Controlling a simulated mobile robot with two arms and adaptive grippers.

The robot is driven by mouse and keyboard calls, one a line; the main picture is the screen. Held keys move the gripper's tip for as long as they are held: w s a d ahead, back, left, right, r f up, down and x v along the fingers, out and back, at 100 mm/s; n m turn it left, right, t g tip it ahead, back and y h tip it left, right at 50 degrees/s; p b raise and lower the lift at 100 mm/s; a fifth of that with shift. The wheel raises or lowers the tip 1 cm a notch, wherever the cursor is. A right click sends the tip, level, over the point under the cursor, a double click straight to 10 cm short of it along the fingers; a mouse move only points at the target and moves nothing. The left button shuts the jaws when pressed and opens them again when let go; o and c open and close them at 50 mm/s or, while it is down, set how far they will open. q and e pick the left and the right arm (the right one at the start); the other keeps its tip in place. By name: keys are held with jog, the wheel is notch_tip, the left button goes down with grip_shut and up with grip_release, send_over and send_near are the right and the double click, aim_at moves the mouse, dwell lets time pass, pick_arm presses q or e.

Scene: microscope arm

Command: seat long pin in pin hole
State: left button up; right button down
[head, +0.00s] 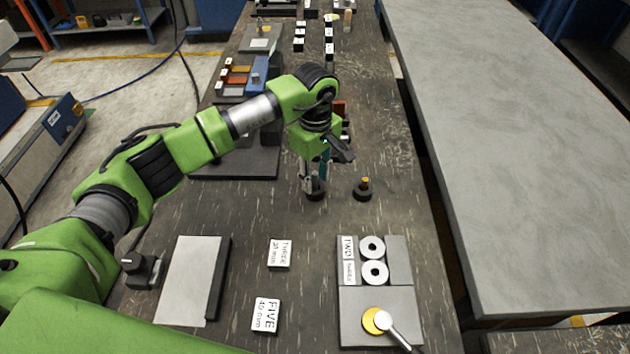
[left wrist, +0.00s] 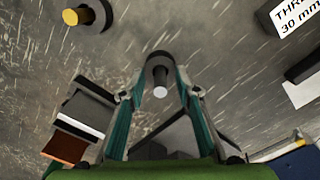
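My left gripper (head: 314,182) points down over a black round base (head: 316,194) on the dark table. In the left wrist view, a silver-tipped pin (left wrist: 160,91) stands upright in that base, between my two teal fingers (left wrist: 160,88). I cannot tell which object has the pin hole. My right gripper is not in view.
A grey tray (head: 352,298) at the front right holds two washers and a yellow disc with a silver knob and rod (head: 382,321). Label cards (head: 266,316) and a grey plate (head: 193,281) lie to its left. Coloured blocks (head: 236,77) stand farther back.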

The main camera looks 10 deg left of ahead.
pick_arm(q)
grip_shut()
